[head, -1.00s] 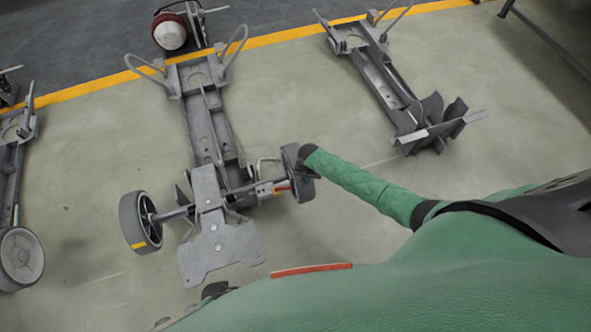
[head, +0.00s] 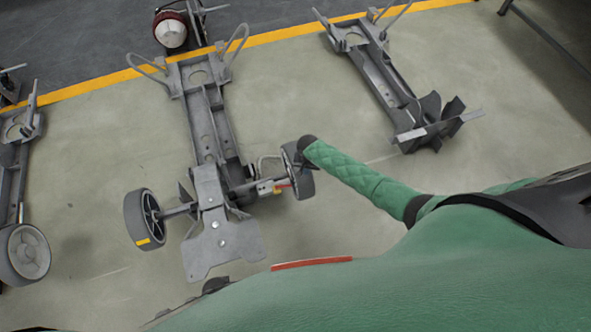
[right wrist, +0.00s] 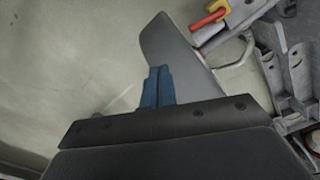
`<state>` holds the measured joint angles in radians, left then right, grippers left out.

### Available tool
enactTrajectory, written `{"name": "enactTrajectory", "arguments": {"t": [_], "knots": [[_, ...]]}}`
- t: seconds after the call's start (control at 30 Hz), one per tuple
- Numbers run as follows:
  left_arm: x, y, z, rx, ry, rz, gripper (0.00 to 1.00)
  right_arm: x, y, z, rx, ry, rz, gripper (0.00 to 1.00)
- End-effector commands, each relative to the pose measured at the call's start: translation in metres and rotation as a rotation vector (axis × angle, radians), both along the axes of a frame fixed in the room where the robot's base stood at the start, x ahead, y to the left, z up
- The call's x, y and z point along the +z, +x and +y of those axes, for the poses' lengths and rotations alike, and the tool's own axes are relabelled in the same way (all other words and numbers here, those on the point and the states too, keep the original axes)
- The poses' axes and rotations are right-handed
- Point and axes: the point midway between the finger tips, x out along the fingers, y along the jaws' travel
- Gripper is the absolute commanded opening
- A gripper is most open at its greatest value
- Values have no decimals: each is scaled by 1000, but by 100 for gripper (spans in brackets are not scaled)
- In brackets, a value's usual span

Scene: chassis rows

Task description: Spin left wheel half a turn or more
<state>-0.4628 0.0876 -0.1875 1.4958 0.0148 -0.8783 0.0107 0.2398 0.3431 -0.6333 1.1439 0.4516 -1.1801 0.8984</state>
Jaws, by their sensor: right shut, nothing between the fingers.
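The middle chassis (head: 208,115) has a grey wheel on each side of its near end. The picture-left wheel (head: 133,222) has a yellow mark low on its tread, and nothing touches it. The picture-right wheel (head: 304,184) is beside my right gripper (head: 306,168), which is partly hidden by my arm at its outer side. In the right wrist view my blue fingertips (right wrist: 157,86) are shut and empty. They overlap a smooth grey surface (right wrist: 175,50), probably this wheel; contact cannot be told. My left gripper is not in view.
A red and yellow part (right wrist: 210,17) sits inboard of the wheel. Another chassis (head: 385,75) stands at the right, and one with a wheel (head: 25,255) at the far left. Bare floor (head: 275,85) lies between the chassis rows. A yellow line (head: 100,84) crosses behind.

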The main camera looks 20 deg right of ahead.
Motion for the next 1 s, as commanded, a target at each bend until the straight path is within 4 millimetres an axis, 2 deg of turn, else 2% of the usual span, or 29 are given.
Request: {"name": "enactTrajectory", "arguments": {"t": [0.03,0.2,0.6,0.8,1.0], "knots": [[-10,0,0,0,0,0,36,-4,14,2,-2,2,-2,0],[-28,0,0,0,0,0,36,-6,56,3,-3,1,-2,0],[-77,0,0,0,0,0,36,-6,146,7,-1,2,-1,0],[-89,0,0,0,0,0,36,-3,170,6,-1,0,0,0],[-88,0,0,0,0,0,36,0,172,7,0,0,1,0]]}}
